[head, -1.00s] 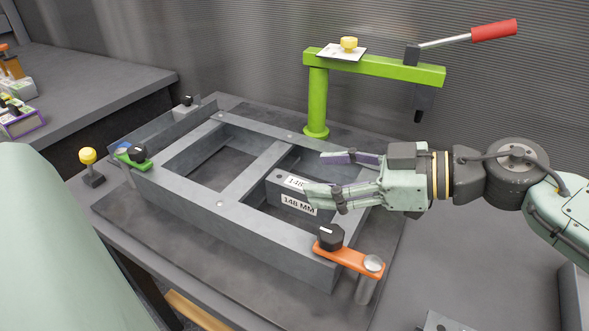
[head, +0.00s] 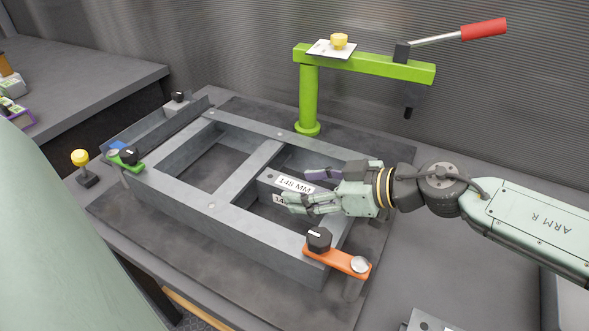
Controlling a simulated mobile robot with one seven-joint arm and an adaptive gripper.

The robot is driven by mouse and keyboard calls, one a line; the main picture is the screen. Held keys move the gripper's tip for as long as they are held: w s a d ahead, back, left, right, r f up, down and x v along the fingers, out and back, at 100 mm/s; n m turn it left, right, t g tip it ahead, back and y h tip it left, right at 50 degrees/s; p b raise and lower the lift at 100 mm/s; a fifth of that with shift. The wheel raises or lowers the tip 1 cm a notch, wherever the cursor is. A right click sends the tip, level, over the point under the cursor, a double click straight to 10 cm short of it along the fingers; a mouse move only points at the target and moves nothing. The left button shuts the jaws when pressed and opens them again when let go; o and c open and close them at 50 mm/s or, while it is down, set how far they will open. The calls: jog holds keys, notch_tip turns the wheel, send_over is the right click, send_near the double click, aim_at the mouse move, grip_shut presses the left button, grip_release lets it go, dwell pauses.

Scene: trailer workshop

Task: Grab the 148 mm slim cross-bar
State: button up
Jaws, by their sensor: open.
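The 148 mm cross-bar (head: 270,178) is a dark grey bar with white "148 MM" labels on its top and front side. It sits inside the right opening of the grey welded frame (head: 160,191), near the frame's middle rail. My gripper (head: 298,189) comes in from the right, its fingers pointing left over that opening. It is open, with one finger beyond the bar's label and one on the near side. The near finger covers part of the front label. I cannot tell whether either finger touches the bar.
A green clamp post (head: 308,100) with a red-handled lever stands behind the frame. An orange clamp (head: 338,260) with a black knob is at the near right corner, and a green clamp (head: 125,158) at the left corner. A yellow-knobbed stick (head: 81,165) stands at the left.

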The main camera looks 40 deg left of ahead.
jog(key=shift+a+f, duration=0.2)
jog(key=shift+a, duration=0.2)
jog(key=c, duration=1.3)
